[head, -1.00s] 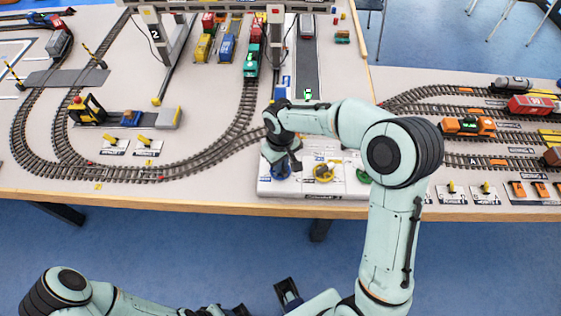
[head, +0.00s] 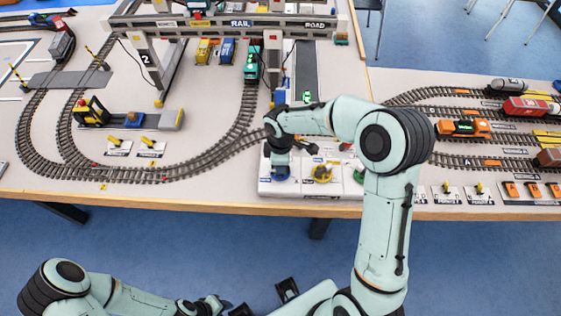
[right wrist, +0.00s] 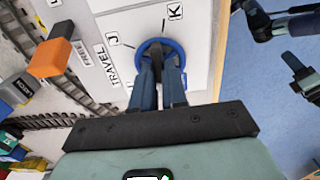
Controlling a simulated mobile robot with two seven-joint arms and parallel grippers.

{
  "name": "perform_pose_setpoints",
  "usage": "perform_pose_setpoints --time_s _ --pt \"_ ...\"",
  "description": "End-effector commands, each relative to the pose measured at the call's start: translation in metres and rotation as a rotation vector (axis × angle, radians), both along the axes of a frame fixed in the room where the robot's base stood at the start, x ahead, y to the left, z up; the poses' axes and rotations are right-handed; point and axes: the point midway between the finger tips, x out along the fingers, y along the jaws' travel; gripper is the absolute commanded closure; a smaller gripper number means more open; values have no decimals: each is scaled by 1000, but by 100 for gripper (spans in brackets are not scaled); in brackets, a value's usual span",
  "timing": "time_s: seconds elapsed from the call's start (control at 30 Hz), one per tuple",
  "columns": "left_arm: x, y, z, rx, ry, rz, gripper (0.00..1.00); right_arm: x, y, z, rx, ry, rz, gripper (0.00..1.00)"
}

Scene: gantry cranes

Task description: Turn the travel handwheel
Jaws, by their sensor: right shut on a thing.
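The blue travel handwheel (right wrist: 178,43) shows as a ring in the right wrist view, beside the TRAVEL label (right wrist: 118,66) and the letters J and K. My right gripper (right wrist: 160,60) is shut on it from above. In the head view the blue wheel (head: 281,174) is mostly hidden under my right gripper (head: 280,160). It is at the left of a white control panel (head: 300,189) on the table's front edge. The gantry crane (head: 240,31) spans the tracks at the back. My left arm is low at the front, off the table; its finger opening is unclear.
Curved tracks (head: 130,178) lie left of the panel. Wagons (head: 462,127) stand on tracks at the right. Blue floor (head: 180,235) is free in front of the table.

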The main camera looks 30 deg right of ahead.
Motion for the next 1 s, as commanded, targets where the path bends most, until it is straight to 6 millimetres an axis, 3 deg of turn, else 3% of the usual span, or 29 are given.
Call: perform_pose_setpoints --time_s 0.4,1.0 --pt "7 0 12 0 -8 0 62 1 0 1 -1 0 226 100" --pt "8 0 13 0 -9 0 62 1 -1 0 -2 -1 273 100"
